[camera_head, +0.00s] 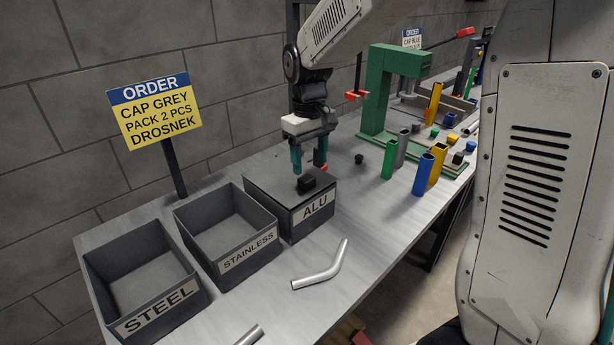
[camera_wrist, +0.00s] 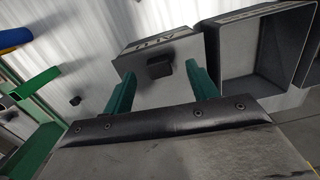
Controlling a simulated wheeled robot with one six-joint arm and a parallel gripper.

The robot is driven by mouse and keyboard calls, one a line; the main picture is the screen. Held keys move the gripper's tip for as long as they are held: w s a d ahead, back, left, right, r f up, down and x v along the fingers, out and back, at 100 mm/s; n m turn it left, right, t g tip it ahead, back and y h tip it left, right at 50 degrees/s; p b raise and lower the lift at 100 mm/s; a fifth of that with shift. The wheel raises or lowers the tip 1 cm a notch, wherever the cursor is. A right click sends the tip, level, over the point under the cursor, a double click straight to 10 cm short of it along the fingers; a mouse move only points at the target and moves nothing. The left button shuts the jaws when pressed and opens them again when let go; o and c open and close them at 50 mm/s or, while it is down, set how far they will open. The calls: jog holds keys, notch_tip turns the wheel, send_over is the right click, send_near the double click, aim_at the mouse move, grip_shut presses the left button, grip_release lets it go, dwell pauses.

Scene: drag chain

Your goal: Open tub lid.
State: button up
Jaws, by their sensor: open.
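The ALU tub (camera_head: 304,220) stands on the bench at the right end of a row of dark tubs. Its flat lid (camera_head: 280,189) is on it, with a black block-shaped knob (camera_head: 307,183) on top. My gripper (camera_head: 308,170) is just above the lid, pointing down, with its green fingers apart. In the wrist view my gripper (camera_wrist: 163,82) has one finger on each side of the knob (camera_wrist: 159,66), with gaps visible. I cannot tell whether the fingertips reach down to the knob's height. The tub (camera_wrist: 158,42) also shows there with its ALU label.
Open STAINLESS (camera_head: 226,225) and STEEL (camera_head: 145,275) tubs stand to the left. A bent metal tube (camera_head: 322,268) lies in front. A green press (camera_head: 385,90), coloured tubes (camera_head: 423,173) and small caps stand to the right. An order sign (camera_head: 155,108) stands behind.

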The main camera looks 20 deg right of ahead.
aim_at(307, 178)
jog(key=shift+w+r+t, duration=0.15)
jog(key=shift+w+r, duration=0.15)
jog(key=shift+w, duration=0.25)
jog(key=shift+w+r+t, duration=0.15)
jog(key=shift+w+r, duration=0.1)
jog(key=shift+w, duration=0.25)
jog(key=shift+s+f+n, duration=0.15)
jog(key=shift+f+n, duration=0.05)
jog(key=shift+n, duration=0.2)
notch_tip(307, 178, down, 7)
jog(key=shift+f, duration=0.2)
